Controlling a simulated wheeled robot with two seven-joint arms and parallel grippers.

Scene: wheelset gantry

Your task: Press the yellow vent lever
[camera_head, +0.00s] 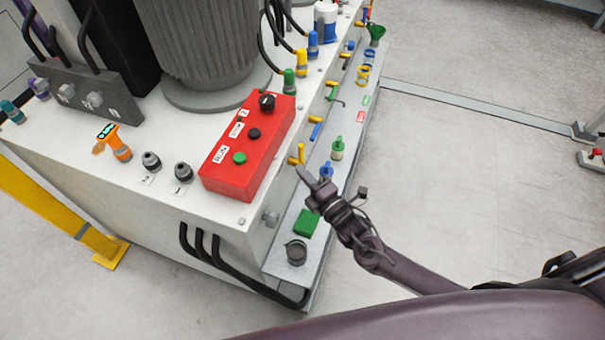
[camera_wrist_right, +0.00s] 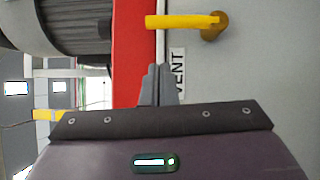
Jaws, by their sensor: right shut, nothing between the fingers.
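The yellow vent lever (camera_head: 301,152) is on the side of the white machine, just beside the red control box. In the right wrist view the lever (camera_wrist_right: 180,21) lies level in the picture, with its brass pivot at its right end. The VENT label (camera_wrist_right: 177,72) is below it, partly hidden by my fingers. My right gripper (camera_head: 301,170) is shut and empty. Its fingertips (camera_wrist_right: 157,67) are close to the lever, with a visible gap in the wrist view. My left gripper is not in view.
The red control box (camera_head: 243,153) has a knob and buttons on top. Other coloured-handle valves line the same side, including a blue handle (camera_head: 315,131). A lower ledge (camera_head: 283,240) carries a green block (camera_head: 306,223) and small bottles.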

